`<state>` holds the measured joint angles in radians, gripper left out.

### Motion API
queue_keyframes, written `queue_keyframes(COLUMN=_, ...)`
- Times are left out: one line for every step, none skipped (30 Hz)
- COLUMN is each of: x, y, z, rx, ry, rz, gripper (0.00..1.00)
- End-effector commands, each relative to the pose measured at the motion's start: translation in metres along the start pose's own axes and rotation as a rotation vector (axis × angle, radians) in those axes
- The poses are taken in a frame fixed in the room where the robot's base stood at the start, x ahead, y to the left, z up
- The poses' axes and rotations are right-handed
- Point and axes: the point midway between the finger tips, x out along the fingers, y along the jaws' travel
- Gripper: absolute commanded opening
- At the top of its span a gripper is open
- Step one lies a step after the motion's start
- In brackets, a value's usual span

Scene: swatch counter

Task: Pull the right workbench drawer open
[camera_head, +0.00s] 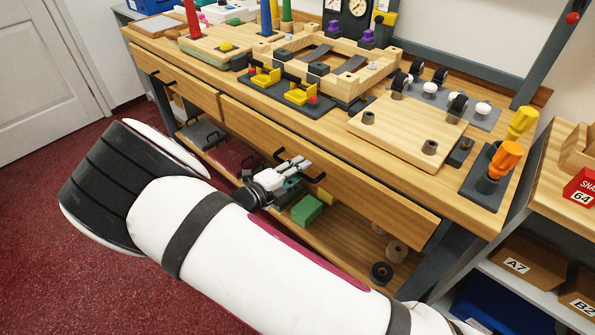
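The wooden workbench (325,131) stands across the middle of the view, with two drawer fronts under its top. The right drawer (375,205) is the long front on the right. It looks shut or nearly so; I cannot tell a small gap. Its dark handle (319,179) sits near the middle of the front, with both ends showing and its middle hidden. My gripper (297,166) is at this handle, in front of the drawer. The fingers overlap the handle in this view. I cannot tell whether they touch it or are shut on it.
The left drawer (185,84) is beside it. A lower shelf (335,240) holds a green block (307,210) and dark rolls (382,273) beneath my gripper. Fixtures and screwdrivers crowd the top. A shelf unit (495,277) stands at right. Red floor (40,225) is open at left.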

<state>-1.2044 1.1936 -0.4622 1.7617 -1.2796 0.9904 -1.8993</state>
Motion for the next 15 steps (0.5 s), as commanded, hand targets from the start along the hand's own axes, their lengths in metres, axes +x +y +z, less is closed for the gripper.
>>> queue_keyframes(x=-0.0001, y=0.0, z=0.0, rx=0.0, ry=0.0, rz=0.0, gripper=0.31)
queue_keyframes(x=-0.0001, y=0.0, z=0.0, rx=0.0, ry=0.0, rz=0.0, gripper=0.24)
queue_keyframes(x=-0.0002, y=0.0, z=0.0, rx=0.0, ry=0.0, rz=0.0, gripper=0.15)
queue_keyframes(x=-0.0002, y=0.0, z=0.0, rx=0.0, ry=0.0, rz=0.0, gripper=0.08)
queue_keyframes(x=-0.0002, y=0.0, z=0.0, rx=0.0, ry=0.0, rz=0.0, gripper=0.01)
queue_keyframes(x=-0.0003, y=0.0, z=0.0, rx=0.0, ry=0.0, rz=0.0, gripper=0.0)
queue_keyframes(x=-0.0003, y=0.0, z=0.0, rx=0.0, ry=0.0, rz=0.0, gripper=0.0)
queue_keyframes(x=-0.0003, y=0.0001, z=0.0, rx=0.0, ry=0.0, rz=0.0, gripper=0.0)
queue_keyframes(x=-0.0003, y=0.0001, z=0.0, rx=0.0, ry=0.0, rz=0.0, gripper=0.0)
queue_keyframes(x=-0.0003, y=0.0001, z=0.0, rx=0.0, ry=0.0, rz=0.001, gripper=0.0)
queue_keyframes(x=-0.0003, y=0.0001, z=0.0, rx=0.0, ry=0.0, rz=0.001, gripper=0.0)
queue_keyframes(x=-0.0004, y=0.0002, z=0.0, rx=0.0, ry=0.0, rz=0.001, gripper=0.0)
queue_keyframes(x=-0.0007, y=0.0002, z=0.0, rx=0.0, ry=0.0, rz=0.001, gripper=0.0)
queue_keyframes(x=-0.0013, y=0.0003, z=0.0, rx=0.0, ry=0.0, rz=0.001, gripper=0.0)
queue_keyframes(x=-0.0025, y=0.0006, z=0.0001, rx=0.0, ry=0.0, rz=0.001, gripper=0.0)
